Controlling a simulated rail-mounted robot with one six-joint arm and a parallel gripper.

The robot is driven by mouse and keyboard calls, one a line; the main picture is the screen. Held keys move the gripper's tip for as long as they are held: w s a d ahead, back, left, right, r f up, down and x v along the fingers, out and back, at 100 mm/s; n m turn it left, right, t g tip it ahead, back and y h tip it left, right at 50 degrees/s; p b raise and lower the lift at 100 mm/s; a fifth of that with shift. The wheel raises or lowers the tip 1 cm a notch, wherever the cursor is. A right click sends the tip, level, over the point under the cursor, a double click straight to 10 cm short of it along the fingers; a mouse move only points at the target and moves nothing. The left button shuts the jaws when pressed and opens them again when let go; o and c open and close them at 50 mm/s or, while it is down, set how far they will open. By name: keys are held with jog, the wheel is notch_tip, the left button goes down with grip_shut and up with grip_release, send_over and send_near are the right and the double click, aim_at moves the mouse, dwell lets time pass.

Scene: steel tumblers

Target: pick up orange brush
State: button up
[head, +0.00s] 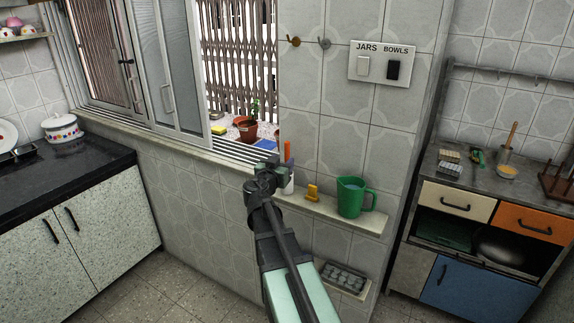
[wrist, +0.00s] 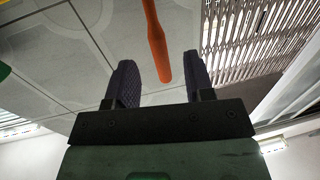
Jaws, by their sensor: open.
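The orange brush (head: 287,152) stands upright on the wall ledge, with a white part (head: 289,183) below its orange handle; my arm partly hides it. I cannot tell whether the white part is a holder or belongs to the brush. My gripper (head: 266,176) is beside it, just left in the head view. In the wrist view my gripper (wrist: 158,62) is open, and the orange handle (wrist: 156,38) reaches in between the two dark fingers. A gap shows on each side of the handle. The brush's lower end is hidden.
On the ledge (head: 330,215), right of the brush, are a small yellow-orange item (head: 313,191) and a green jug (head: 351,197). The tiled wall is close behind the ledge.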

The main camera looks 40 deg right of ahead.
aim_at(286, 158)
jog(key=x, duration=0.5)
jog(key=shift+f, duration=0.1)
jog(key=shift+s, duration=0.1)
grip_shut()
